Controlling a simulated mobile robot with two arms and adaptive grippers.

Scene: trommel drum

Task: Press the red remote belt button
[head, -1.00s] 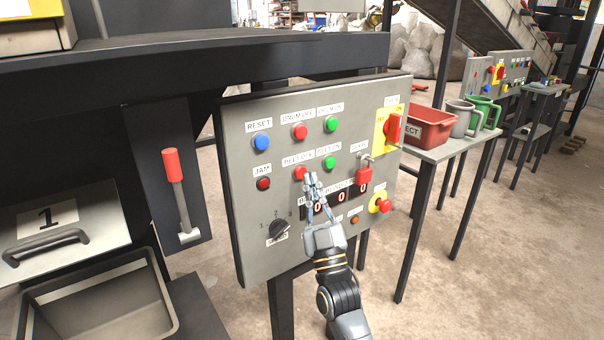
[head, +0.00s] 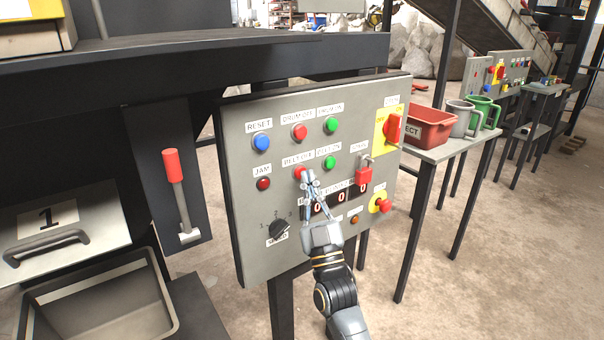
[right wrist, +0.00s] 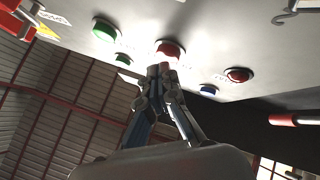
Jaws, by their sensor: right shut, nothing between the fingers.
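The red button under the "BELT OFF" label (head: 299,171) is on the grey control panel (head: 262,215). It also shows in the right wrist view (right wrist: 170,48), just beyond my fingertips. My right gripper (head: 307,177) is shut and empty, its fingertips overlapping the button's lower right edge in the head view. I cannot tell whether they touch it. The green belt button (head: 328,162) is to its right and the red "DRUM OFF" button (head: 299,132) above it. My left gripper is not in view.
A red-handled lever (head: 175,180) stands left. A red bin (head: 430,130) sits right.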

